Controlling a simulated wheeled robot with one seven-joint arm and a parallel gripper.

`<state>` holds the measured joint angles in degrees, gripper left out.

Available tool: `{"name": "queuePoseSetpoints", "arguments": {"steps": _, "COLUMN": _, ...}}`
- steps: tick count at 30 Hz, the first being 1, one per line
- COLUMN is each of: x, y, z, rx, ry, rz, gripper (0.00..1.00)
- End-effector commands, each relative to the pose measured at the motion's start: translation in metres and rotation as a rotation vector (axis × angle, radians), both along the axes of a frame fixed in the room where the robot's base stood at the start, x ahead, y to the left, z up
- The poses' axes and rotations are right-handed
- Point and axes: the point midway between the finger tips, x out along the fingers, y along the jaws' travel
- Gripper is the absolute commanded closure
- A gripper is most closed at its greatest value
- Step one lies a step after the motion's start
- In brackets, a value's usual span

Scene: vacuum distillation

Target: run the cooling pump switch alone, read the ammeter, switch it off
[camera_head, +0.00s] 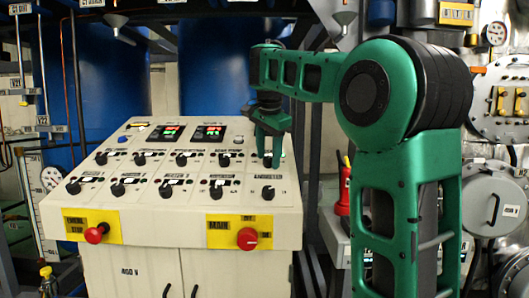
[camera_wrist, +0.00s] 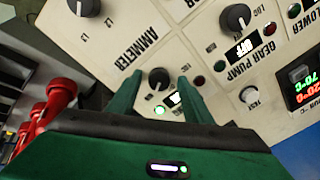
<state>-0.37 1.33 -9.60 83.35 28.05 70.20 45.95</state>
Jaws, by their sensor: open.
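My gripper (camera_head: 271,148) points down at the right end of the upper knob row on the sloping control panel (camera_head: 150,212). In the wrist view my gripper (camera_wrist: 160,88) is open, its two green fingers at either side of a black knob (camera_wrist: 158,79). I cannot tell whether they touch it. A lit green lamp (camera_wrist: 160,111) and a partly covered lit display (camera_wrist: 175,99) are beside this knob. Its label is hidden. The ammeter selector knob (camera_wrist: 84,6), marked L1, L2 and L3, also shows in the head view (camera_head: 268,192). No ammeter reading is legible.
The gear pump knob (camera_wrist: 236,17) is close by, its display reading OFF. A red main switch (camera_head: 248,239) and a red emergency stop (camera_head: 96,233) are on the panel front. Red bottle-like objects (camera_wrist: 58,95) are beside the panel. Blue tanks (camera_head: 212,75) stand behind.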

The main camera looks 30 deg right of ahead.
Motion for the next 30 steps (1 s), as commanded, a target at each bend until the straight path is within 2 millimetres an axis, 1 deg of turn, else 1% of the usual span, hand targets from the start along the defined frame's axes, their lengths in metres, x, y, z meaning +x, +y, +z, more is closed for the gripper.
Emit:
{"name": "queuePoseSetpoints", "arguments": {"steps": 4, "x": -0.003, "y": 0.002, "z": 0.01, "rx": -0.001, "ry": -0.001, "rz": 0.0, "gripper": 0.54}}
{"name": "queuePoseSetpoints", "arguments": {"steps": 8, "x": -0.008, "y": 0.007, "z": 0.026, "rx": 0.001, "ry": -0.004, "rz": 0.001, "gripper": 0.54}}
{"name": "queuePoseSetpoints", "arguments": {"steps": 15, "x": -0.017, "y": 0.014, "z": 0.049, "rx": 0.003, "ry": -0.003, "rz": 0.002, "gripper": 0.54}}
{"name": "queuePoseSetpoints", "arguments": {"steps": 19, "x": -0.019, "y": 0.013, "z": 0.055, "rx": 0.001, "ry": 0.003, "rz": 0.0, "gripper": 0.54}}
{"name": "queuePoseSetpoints", "arguments": {"steps": 26, "x": -0.024, "y": 0.019, "z": 0.07, "rx": 0.001, "ry": -0.001, "rz": 0.004, "gripper": 0.54}}
{"name": "queuePoseSetpoints", "arguments": {"steps": 30, "x": -0.026, "y": 0.017, "z": 0.074, "rx": 0.004, "ry": 0.005, "rz": 0.001, "gripper": 0.54}}
